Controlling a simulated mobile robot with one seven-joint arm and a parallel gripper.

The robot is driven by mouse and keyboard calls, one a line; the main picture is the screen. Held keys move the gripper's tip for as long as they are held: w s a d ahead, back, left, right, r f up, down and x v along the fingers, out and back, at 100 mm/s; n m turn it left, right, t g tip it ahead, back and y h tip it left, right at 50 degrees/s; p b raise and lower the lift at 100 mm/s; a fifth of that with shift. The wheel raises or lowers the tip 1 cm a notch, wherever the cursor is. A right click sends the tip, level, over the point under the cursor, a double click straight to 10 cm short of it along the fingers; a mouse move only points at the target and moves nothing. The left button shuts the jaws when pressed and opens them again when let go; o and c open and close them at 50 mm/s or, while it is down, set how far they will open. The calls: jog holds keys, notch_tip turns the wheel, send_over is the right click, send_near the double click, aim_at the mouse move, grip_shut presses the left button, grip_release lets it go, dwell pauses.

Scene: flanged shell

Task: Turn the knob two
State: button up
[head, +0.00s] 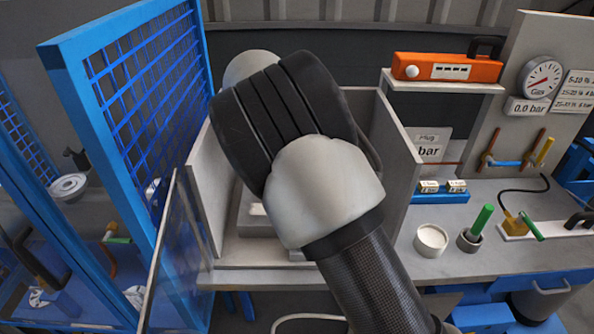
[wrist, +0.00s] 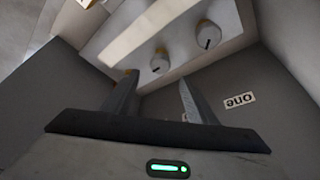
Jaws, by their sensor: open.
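In the wrist view a pale panel carries a round knob (wrist: 208,36) with a dark pointer mark at the upper right. A second similar knob (wrist: 159,62) sits at the middle. I cannot read which knob is two. My gripper (wrist: 156,80) is open and empty, its two fingers pointing toward the panel. The middle knob shows just beyond and between the fingertips; I see no contact. A small orange-brown part shows behind the left fingertip, mostly hidden. In the head view my arm hides the gripper and the knobs.
An upside-down label "one" (wrist: 240,100) is on the grey surface right of the fingers. In the head view grey side walls (head: 402,160) enclose the work space. A blue mesh door (head: 130,90) stands at left. A white cup (head: 431,240) and green-handled tool (head: 481,222) stand at right.

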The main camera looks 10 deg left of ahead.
jog(key=v, duration=0.9)
